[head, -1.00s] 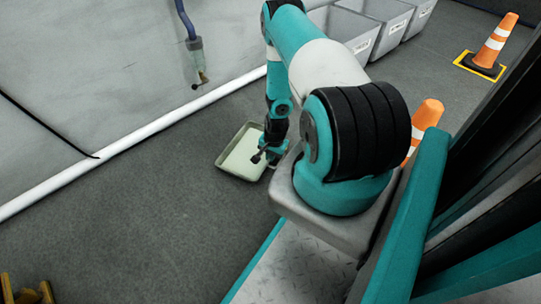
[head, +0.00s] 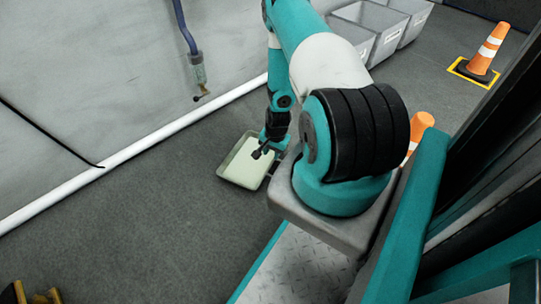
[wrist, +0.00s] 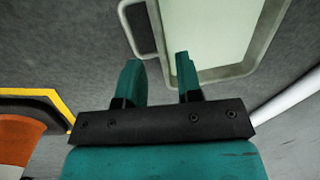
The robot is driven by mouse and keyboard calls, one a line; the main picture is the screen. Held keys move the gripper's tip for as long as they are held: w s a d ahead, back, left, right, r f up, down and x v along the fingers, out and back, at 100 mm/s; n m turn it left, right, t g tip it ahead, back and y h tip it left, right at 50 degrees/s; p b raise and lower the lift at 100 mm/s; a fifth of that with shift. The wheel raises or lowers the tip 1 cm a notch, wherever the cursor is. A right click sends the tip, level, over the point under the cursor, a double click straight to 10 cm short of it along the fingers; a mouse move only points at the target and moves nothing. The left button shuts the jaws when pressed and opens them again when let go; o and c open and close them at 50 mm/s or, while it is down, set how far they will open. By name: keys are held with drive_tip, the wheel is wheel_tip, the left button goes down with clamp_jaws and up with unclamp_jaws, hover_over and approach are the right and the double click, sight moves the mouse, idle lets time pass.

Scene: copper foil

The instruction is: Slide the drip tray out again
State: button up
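The drip tray (head: 228,168) is a shallow, pale tray with a grey rim, lying on the floor in the head view, out from the wall. In the wrist view its rim (wrist: 232,72) and pale inside fill the upper right, and a looped grey handle (wrist: 131,28) juts from its left side. My gripper (head: 262,150) is over the tray's right part in the head view. In the wrist view my gripper (wrist: 157,62) has two teal fingers spread apart with nothing seen between them. The left finger is just below the handle loop. Whether any finger touches the tray is unclear.
A hose with a nozzle (head: 198,73) hangs at the wall, above a white pipe (head: 120,158) along its foot. Grey bins (head: 380,28) stand at the back. Orange cones stand at the right (head: 487,50) and behind my arm (head: 420,125). Floor left of the tray is clear.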

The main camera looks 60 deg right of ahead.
wheel_tip(320, 180, up, 9)
drive_tip(key=s+p, duration=0.1)
drive_tip(key=p, duration=0.2)
drive_tip(key=shift+p, duration=0.35)
drive_tip(key=w+a+r+n+y+p, duration=0.1)
drive_tip(key=w+a+r+n, duration=0.3)
drive_tip(key=r, duration=0.4)
drive_tip(key=w+a+r+n+p, duration=0.1)
drive_tip(key=w+a+r, duration=0.4)
drive_tip(key=r, duration=0.4)
drive_tip(key=w+a+r+n+y+p, duration=0.2)
drive_tip(key=a+r+n, duration=0.4)
drive_tip(key=a+r, duration=0.8)
drive_tip(key=s+a+r+n+p, duration=0.1)
drive_tip(key=s+a+r+n, duration=0.25)
drive_tip(key=a+r, duration=0.2)
drive_tip(key=s+a+r+n+p, duration=0.1)
drive_tip(key=s+a+r+n, duration=0.3)
drive_tip(key=r, duration=0.3)
drive_tip(key=s+a+r+n+g+y+p, duration=0.1)
drive_tip(key=s+a+r+n, duration=0.2)
drive_tip(key=s+r, duration=0.3)
drive_tip(key=s+a+r+n+p, duration=0.1)
drive_tip(key=s+a+r+n, duration=0.2)
drive_tip(key=s, duration=0.4)
wheel_tip(320, 180, up, 37)
drive_tip(key=m+p, duration=0.1)
drive_tip(key=p, duration=3.6)
drive_tip(key=shift+a, duration=0.25)
